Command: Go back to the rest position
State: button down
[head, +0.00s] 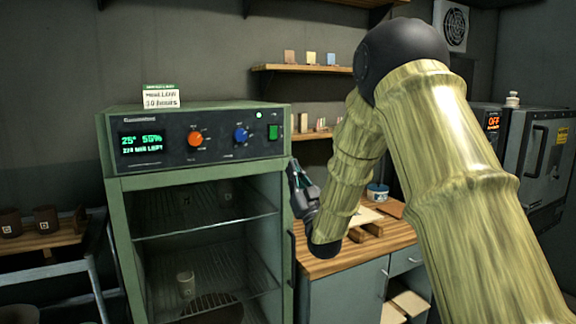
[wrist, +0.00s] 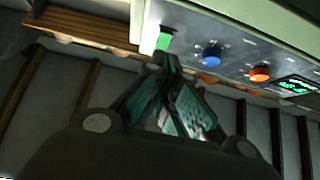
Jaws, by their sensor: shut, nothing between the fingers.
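My gripper (head: 300,188) is at the right edge of the green drying cabinet (head: 112,230), just below its control panel. In the wrist view my gripper (wrist: 163,65) has its teal-padded fingers shut and empty, close to the lit green switch (wrist: 165,38). The switch (head: 273,132) also shows in the head view, at the panel's right end. I cannot tell whether the fingers touch the cabinet. An orange knob (head: 196,139) and a blue knob (head: 240,135) sit on the panel. My arm reaches from the right, bent at a high elbow.
The cabinet's front looks open or glazed, with wire shelves and a pale cup (head: 186,284) inside. A wooden worktop (head: 320,262) lies behind my wrist. A wall shelf (head: 300,68) is behind the arm. A grey kiln (head: 540,150) stands right, dark pots (head: 45,218) left.

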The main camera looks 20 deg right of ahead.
jog(key=shift+s+a+f, duration=0.15)
jog(key=shift+s+f, duration=0.1)
jog(key=shift+f, duration=0.35)
jog(key=shift+f, duration=0.1)
jog(key=s+a+f+g, duration=0.2)
jog(key=f+g, duration=0.1)
jog(key=f, duration=0.9)
jog(key=s+a+f+m+g+h, duration=0.15)
jog(key=f+g, duration=0.25)
jog(key=f, duration=0.8)
jog(key=s+a+f+g, duration=0.2)
jog(key=s+f+g, duration=0.1)
jog(key=f, duration=0.9)
jog(key=s+a+f+g, duration=0.3)
jog(key=s+f+g, duration=0.3)
jog(key=s+f, duration=1)
jog(key=s+a+f+g, duration=0.1)
jog(key=s+f+g, duration=0.2)
jog(key=s, duration=0.7)
jog(key=s+a+f+g, duration=0.2)
jog(key=s+f+g, duration=0.1)
jog(key=s+f, duration=0.4)
jog(key=s+a+f+g, duration=0.2)
jog(key=s+f, duration=0.3)
jog(key=s, duration=0.9)
jog(key=shift+a+n+g, duration=0.15)
jog(key=shift+n+g, duration=0.2)
jog(key=shift+g, duration=0.55)
